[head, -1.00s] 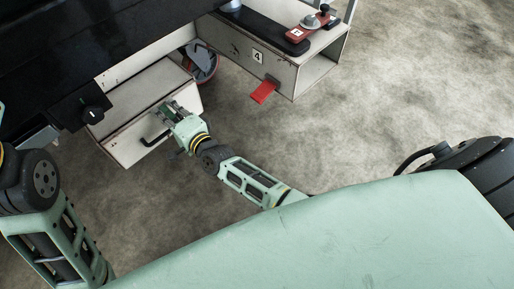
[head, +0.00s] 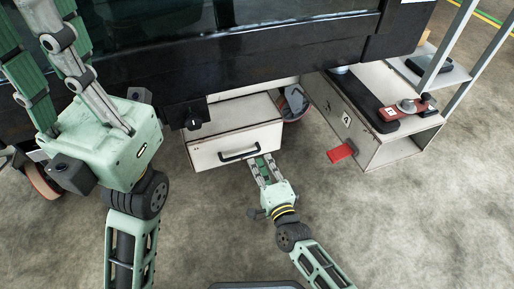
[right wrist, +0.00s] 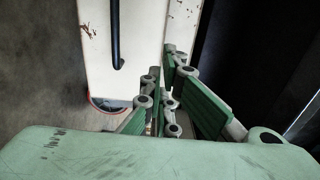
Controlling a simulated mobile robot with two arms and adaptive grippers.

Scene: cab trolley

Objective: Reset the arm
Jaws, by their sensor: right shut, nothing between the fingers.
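My right gripper (head: 262,160) is shut and empty. In the head view its fingertips are at the lower right of the front of a white drawer box (head: 215,152), close to its black handle (head: 240,154). I cannot tell whether they touch it. In the right wrist view the green fingers (right wrist: 168,95) lie beside a scuffed white panel (right wrist: 142,45), with a dark handle bar (right wrist: 115,35) to their left. My left gripper (head: 60,40) is raised at the upper left of the head view, fingers pointing up. Its fingertips are cut off by the frame.
A dark vehicle body (head: 270,50) spans the back. A white trolley (head: 395,150) marked 4, with a red tab (head: 341,152) and a red-handled latch (head: 408,107), stands at the right. Wheels sit below. The concrete floor (head: 430,230) at the lower right is clear.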

